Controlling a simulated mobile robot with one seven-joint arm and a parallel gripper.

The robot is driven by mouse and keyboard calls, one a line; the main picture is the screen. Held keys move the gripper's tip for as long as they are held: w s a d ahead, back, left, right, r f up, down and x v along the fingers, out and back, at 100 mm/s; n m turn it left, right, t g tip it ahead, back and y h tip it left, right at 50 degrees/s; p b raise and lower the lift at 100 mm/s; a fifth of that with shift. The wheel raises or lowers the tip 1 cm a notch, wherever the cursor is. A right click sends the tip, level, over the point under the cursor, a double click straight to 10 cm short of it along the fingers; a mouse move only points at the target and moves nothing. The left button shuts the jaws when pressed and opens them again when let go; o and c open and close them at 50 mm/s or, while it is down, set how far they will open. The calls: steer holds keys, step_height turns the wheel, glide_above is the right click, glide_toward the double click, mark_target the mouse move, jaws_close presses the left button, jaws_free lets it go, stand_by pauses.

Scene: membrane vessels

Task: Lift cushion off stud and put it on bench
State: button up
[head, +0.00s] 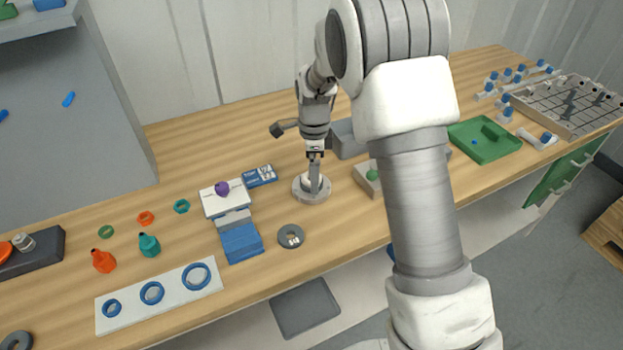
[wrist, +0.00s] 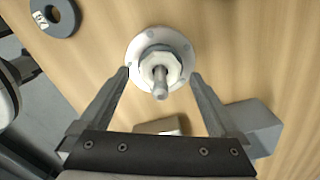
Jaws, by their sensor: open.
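A grey metal stud (wrist: 160,80) stands upright from a round pale flange (wrist: 143,43) on the bench. A whitish block with a faceted outline, the likely cushion (wrist: 157,58), sits around the stud at its base. In the head view the flange (head: 310,198) is partly covered by my fingers. My gripper (wrist: 160,74) is open above the flange, with one finger on each side of the stud and the cushion. A gap shows between each finger and the cushion, and the jaws hold nothing. In the head view my gripper (head: 315,178) points straight down.
A dark grey ring (head: 290,236) with a label lies on the bench left of the flange. A grey block (wrist: 255,125) stands close to the right finger. A blue-and-white box (head: 260,176) is to the left. Bare wood lies in front of the flange.

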steer(key=shift+c, duration=0.2)
steer(key=c, duration=1.4)
step_height(320, 180, up, 10)
steer(key=shift+r+p, duration=0.1)
steer(key=shift+p, duration=0.5)
step_height(320, 180, up, 3)
steer(key=shift+s+f+p, duration=0.1)
steer(key=shift+p, duration=1.15)
